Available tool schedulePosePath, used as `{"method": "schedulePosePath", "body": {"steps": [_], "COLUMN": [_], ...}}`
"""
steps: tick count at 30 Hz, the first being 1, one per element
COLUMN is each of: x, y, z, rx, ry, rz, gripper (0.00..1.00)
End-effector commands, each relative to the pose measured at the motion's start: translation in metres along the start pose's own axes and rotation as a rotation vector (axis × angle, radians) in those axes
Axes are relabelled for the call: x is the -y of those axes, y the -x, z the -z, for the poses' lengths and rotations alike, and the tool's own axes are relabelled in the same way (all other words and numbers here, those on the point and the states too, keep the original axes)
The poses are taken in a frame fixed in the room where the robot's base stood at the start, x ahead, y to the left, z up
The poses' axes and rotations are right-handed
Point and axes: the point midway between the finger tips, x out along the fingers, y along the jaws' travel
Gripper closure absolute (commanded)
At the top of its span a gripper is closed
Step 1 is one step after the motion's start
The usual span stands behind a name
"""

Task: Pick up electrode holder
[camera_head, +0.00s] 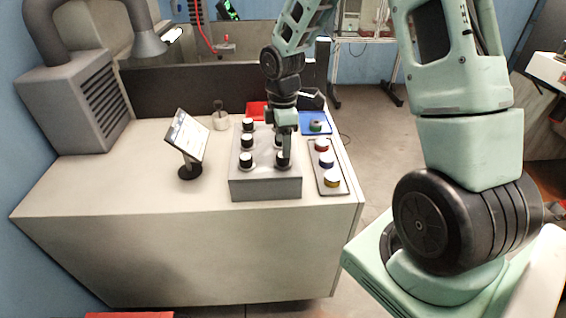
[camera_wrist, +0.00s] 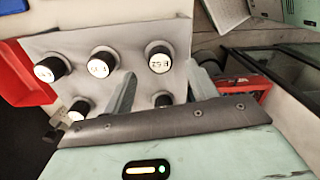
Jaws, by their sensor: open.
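The electrode holders are black cylinders with white labelled tops, several of them standing upright in a grey block (camera_head: 265,188) on the bench. In the head view my gripper (camera_head: 284,145) hangs fingers-down over the block's right column, close to the front right holder (camera_head: 283,160). In the wrist view my gripper (camera_wrist: 162,78) is open, with its two fingers apart and nothing held. One holder (camera_wrist: 159,62) with a dark marking on its top shows between and just beyond the fingertips. The lower holders in the wrist view are partly hidden by the gripper body.
Right of the block, a grey tray (camera_head: 318,186) holds jars with red, blue and yellow lids. A blue tray (camera_head: 309,117) with a green-topped item lies behind it. A tablet on a stand (camera_head: 186,136) stands left. A red bin (camera_head: 258,111) is behind. The bench's front left (camera_head: 110,185) is clear.

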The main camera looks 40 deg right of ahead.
Motion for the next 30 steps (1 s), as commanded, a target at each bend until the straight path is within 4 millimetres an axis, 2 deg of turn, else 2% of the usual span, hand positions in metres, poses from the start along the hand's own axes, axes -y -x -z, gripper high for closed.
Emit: {"method": "schedulePosePath", "body": {"steps": [9,17,18,24,30], "x": [0.001,0.0,0.0,0.0,0.0], "y": [-0.038,-0.042,-0.042,-0.042,-0.041], "z": [0.002,0.001,0.001,0.001,0.001], "rx": [0.0,0.0,0.0,0.0,-0.001], "ry": [0.002,0.001,0.001,0.001,0.001], "rz": [0.003,0.001,0.001,0.001,0.001], "gripper": [0.43,0.43,0.45,0.99,0.99]}}
